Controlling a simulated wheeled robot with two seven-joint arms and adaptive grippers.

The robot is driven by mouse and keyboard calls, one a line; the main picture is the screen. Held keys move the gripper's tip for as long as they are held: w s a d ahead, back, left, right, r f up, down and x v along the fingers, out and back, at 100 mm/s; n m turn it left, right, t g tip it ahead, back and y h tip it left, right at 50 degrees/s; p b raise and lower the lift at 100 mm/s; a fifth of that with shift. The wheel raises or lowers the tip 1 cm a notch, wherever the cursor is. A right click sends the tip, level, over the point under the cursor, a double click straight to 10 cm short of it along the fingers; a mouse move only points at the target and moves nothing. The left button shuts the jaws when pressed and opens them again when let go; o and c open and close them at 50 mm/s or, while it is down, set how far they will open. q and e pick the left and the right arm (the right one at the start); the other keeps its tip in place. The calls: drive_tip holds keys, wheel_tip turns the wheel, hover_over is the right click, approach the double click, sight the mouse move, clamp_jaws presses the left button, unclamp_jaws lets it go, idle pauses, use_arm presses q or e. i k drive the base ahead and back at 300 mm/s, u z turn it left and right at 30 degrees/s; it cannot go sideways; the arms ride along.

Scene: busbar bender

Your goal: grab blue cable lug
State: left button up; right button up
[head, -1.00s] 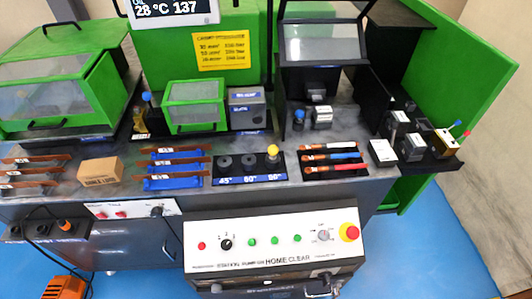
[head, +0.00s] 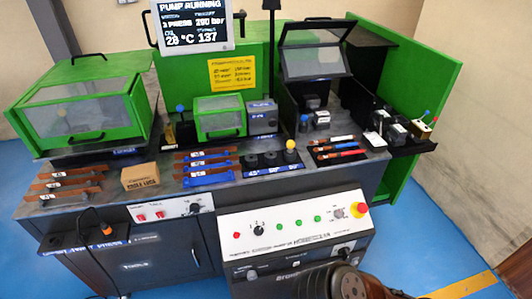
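The blue cable lug (head: 342,148) lies in the middle of a stack of several cable pieces on the bench, right of centre. It has a blue sleeve and a copper-coloured left end. A white-sleeved lug (head: 336,140) lies just behind it and a red-sleeved lug (head: 347,156) just in front. A dark rounded part, apparently one of my arm links, shows at the bottom edge, well in front of the lugs. Neither gripper's fingers are in view. Nothing touches the blue lug.
A control panel (head: 290,226) with a red emergency button (head: 361,209) juts out in front of the bench. A die rack (head: 270,172) with a yellow knob stands left of the lugs. An open-shielded black machine (head: 313,66) stands behind. A green side wall (head: 430,84) rises at right.

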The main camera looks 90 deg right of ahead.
sight(315, 150)
drive_tip(key=u, duration=0.65)
drive_tip(key=k, duration=1.85)
drive_tip(key=z, duration=1.45)
